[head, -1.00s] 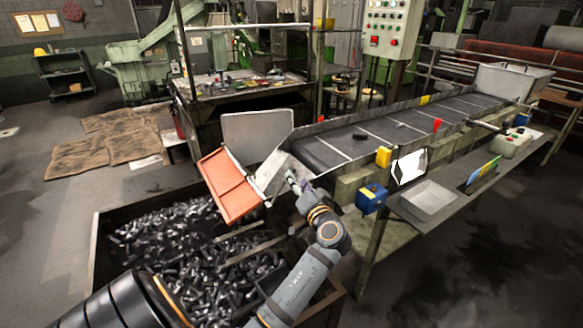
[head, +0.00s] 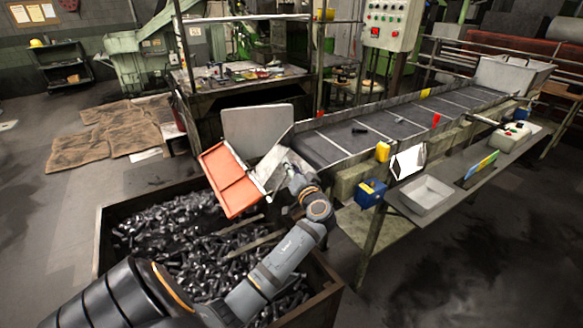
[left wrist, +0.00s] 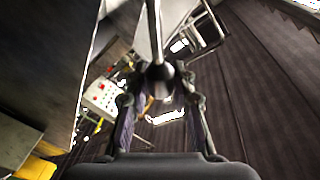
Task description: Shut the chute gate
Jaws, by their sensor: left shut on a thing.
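An orange panel (head: 229,181), which looks like the chute gate, stands tilted at the lower end of the metal chute (head: 272,164), over the bolt bin. My left gripper (head: 284,168) is at the right side of the chute, close to the panel; its fingers are partly hidden in the head view. In the left wrist view, the left gripper (left wrist: 162,105) has its fingers on either side of a dark rod with a rounded end (left wrist: 160,75), and it is shut on this rod. How the rod joins the panel is hidden. My right gripper is out of view.
The bin (head: 99,240) full of dark bolts lies under the chute. A grey plate (head: 257,128) stands behind the chute. A shelf with a tray (head: 427,194) borders the conveyor's near side.

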